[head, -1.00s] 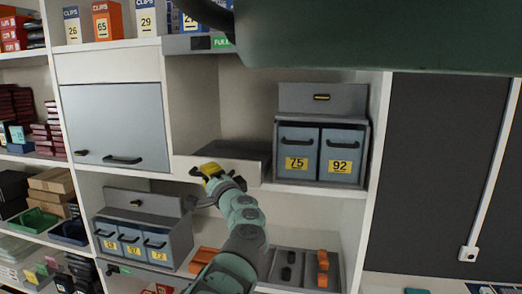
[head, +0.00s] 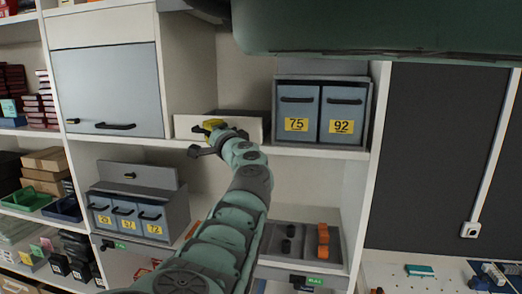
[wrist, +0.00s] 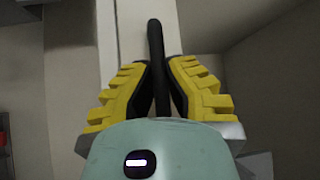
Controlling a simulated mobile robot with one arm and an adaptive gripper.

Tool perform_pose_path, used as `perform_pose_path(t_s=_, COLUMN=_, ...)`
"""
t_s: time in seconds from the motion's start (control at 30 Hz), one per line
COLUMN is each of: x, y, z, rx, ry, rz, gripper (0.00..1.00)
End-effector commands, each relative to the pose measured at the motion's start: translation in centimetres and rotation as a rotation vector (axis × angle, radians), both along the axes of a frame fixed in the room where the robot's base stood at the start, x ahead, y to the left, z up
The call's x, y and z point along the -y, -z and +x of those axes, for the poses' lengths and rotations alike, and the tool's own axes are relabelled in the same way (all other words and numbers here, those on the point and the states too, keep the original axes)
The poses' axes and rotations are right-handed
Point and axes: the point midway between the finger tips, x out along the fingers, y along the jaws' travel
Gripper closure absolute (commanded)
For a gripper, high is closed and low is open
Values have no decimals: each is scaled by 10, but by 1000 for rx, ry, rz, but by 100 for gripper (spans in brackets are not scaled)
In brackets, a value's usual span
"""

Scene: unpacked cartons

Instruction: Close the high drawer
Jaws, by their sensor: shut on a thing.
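A white-fronted drawer (head: 186,126) sits in the middle bay of the shelf unit in the head view. A narrow dark strip of its inside (head: 245,114) shows above the front, so it looks partly out. My gripper (head: 211,125) is at the left half of that front. In the wrist view my gripper (wrist: 159,75) has its yellow fingers shut on both sides of a black bar handle (wrist: 154,40). The pale drawer front (wrist: 132,30) shows behind it. My gripper hides most of the handle in the head view.
Grey drawer boxes labelled 75 (head: 294,106) and 92 (head: 344,110) stand close to the right. A grey cabinet door (head: 107,90) is to the left. A low grey drawer box (head: 140,212) stands on the shelf below, left of my arm.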

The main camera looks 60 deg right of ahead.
Motion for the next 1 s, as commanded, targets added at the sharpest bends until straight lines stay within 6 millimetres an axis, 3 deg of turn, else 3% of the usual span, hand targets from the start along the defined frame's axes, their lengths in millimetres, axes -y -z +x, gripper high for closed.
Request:
perform_pose_path(t_s=0.03, x=1, y=13, z=4, rx=-10, ry=-5, rz=6, gripper=100)
perform_pose_path(t_s=0.57, x=8, y=3, z=4, rx=-2, ry=9, rz=11, gripper=100)
perform_pose_path(t_s=0.6, x=9, y=3, z=4, rx=-2, ry=9, rz=10, gripper=83)
perform_pose_path(t_s=0.8, x=8, y=1, z=4, rx=1, ry=7, rz=6, gripper=62)
perform_pose_path(t_s=0.87, x=8, y=0, z=4, rx=2, ry=5, rz=5, gripper=57)
perform_pose_path(t_s=1.0, x=7, y=-1, z=4, rx=4, ry=4, rz=5, gripper=57)
